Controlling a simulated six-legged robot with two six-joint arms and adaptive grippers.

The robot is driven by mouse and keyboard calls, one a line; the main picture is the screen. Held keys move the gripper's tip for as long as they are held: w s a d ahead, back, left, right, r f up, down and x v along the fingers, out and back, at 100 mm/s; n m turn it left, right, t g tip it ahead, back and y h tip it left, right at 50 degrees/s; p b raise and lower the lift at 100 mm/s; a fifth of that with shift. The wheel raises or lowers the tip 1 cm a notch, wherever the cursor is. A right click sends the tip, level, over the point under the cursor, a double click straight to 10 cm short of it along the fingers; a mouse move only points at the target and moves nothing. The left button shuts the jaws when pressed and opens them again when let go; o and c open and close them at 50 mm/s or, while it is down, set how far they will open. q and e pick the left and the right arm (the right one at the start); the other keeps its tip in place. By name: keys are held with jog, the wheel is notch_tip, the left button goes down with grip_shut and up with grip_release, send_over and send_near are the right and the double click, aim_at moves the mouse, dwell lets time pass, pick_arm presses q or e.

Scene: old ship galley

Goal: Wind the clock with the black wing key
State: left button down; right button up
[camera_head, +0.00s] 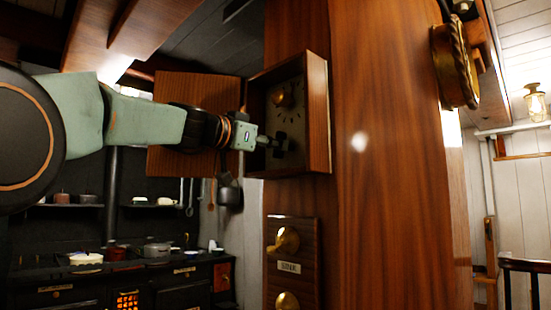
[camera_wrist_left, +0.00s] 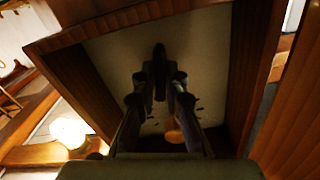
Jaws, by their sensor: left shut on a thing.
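The clock is a wooden box (camera_head: 319,115) on a varnished wooden column, with a pale dial (camera_head: 297,90) inside. Its wooden door (camera_head: 190,90) stands open to the left. My left gripper (camera_head: 272,143) reaches into the box from the left, at the lower part of the dial. In the left wrist view the two fingers (camera_wrist_left: 160,92) are closed on the black wing key (camera_wrist_left: 160,62), which points at the dial (camera_wrist_left: 112,62). The key is dark and partly hidden by the fingers; I cannot tell whether its tip sits in the dial. My right gripper is not in view.
A brass knob (camera_head: 283,98) shows on the dial. Below the clock, a wooden panel carries brass fittings (camera_head: 284,241). A black stove (camera_head: 150,262) with pots stands at the lower left. A round brass-rimmed object (camera_head: 455,65) hangs on the column's right side.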

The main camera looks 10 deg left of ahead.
pick_arm(q)
jog(key=shift+f+m+b, duration=0.1)
jog(key=shift+m+b, duration=0.55)
jog(key=shift+m, duration=0.55)
jog(key=m+b, duration=0.2)
jog(key=shift+f+m, duration=0.1)
jog(key=shift+m, duration=0.3)
jog(key=shift+m+b, duration=0.35)
jog(key=shift+m, duration=0.35)
jog(key=m+b, duration=0.1)
jog(key=m, duration=0.3)
jog(key=shift+m, duration=0.3)
jog(key=m, duration=0.5)
jog(key=c, duration=1.4)
grip_release()
jog(key=shift+r, duration=0.2)
jog(key=shift+c, duration=0.2)
